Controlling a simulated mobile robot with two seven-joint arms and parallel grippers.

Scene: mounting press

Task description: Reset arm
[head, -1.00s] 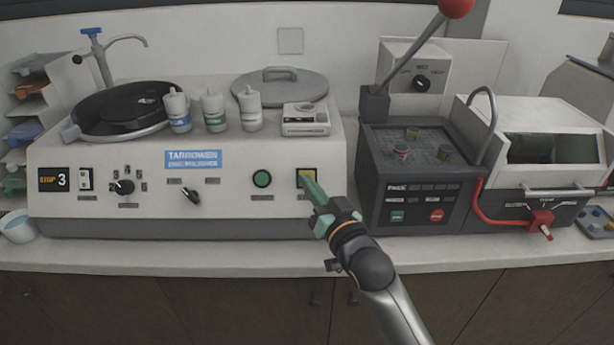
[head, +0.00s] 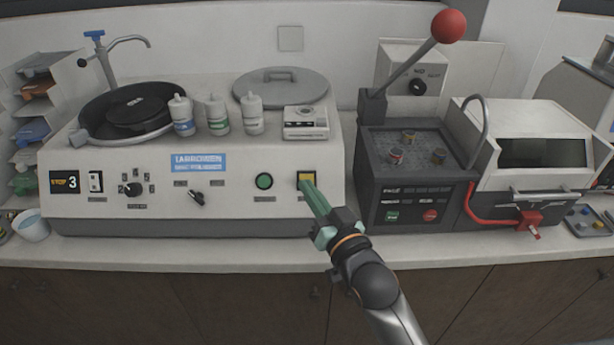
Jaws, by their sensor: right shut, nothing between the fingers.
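My right gripper (head: 309,190) is shut and empty, its green fingers pointing up and left. Its tips are at the yellow square button (head: 306,178) on the polisher's front panel and overlap its lower edge; I cannot tell whether they touch it. The dark mounting press (head: 417,215) stands right of the polisher, with a lever ending in a red ball (head: 448,26) tilted up to the right. My left gripper is not in view.
The white polisher (head: 110,215) carries a black wheel bowl, several bottles and a round lid (head: 281,86). A green round button (head: 264,181) is left of the yellow one. A white hooded machine (head: 541,160) with a red handle stands right. The counter's front strip (head: 200,249) is clear.

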